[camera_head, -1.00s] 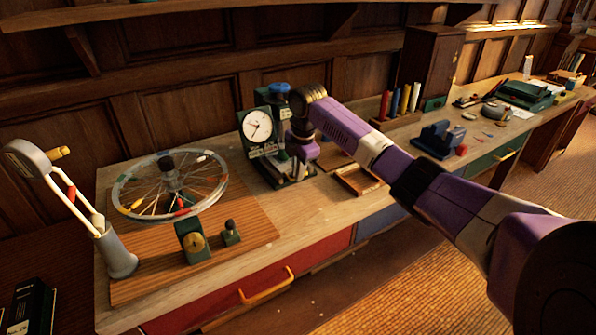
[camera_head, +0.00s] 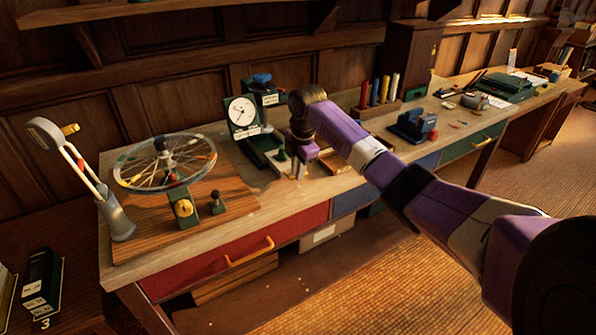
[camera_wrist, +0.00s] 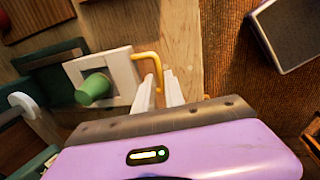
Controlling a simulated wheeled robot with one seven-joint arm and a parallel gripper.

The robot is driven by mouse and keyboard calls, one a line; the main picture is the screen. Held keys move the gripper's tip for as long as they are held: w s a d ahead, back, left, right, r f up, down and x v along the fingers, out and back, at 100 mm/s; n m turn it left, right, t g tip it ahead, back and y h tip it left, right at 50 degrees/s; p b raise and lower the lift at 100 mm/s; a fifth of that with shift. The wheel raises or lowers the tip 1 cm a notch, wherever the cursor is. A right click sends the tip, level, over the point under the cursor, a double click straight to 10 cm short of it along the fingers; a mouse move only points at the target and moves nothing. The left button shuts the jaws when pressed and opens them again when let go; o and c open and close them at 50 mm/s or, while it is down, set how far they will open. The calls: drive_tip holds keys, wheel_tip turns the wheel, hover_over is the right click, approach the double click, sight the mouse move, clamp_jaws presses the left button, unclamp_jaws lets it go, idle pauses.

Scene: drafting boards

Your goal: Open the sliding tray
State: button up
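In the wrist view, a cream plate (camera_wrist: 122,75) with a green knob (camera_wrist: 95,88) lies by the bench edge. A bent yellow handle (camera_wrist: 155,62) stands at its right end; I take this to be the sliding tray and its pull. My gripper (camera_wrist: 160,93) has two pale fingers apart, with the handle's lower end between or just behind them; contact cannot be told. In the head view, my gripper (camera_head: 297,172) points down at the bench front, right of the white dial gauge (camera_head: 242,112), and hides most of the tray.
The red drawer (camera_head: 225,262) with a yellow handle and the blue drawer (camera_head: 352,200) are shut below the bench top. A spoked wheel (camera_head: 165,165) stands left, a dark blue block (camera_head: 412,126) right. A pale box (camera_head: 322,235) sits beneath. The floor in front is clear.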

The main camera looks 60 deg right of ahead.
drive_tip(key=shift+o, duration=1.1)
drive_tip(key=shift+r, duration=0.1)
wheel_tip(320, 180, up, 8)
drive_tip(key=s, duration=0.1)
drive_tip(key=shift+a+f+b, duration=0.25)
drive_tip(key=shift+a+b, duration=0.1)
drive_tip(key=shift+b, duration=0.05)
drive_tip(key=shift+s, duration=0.1)
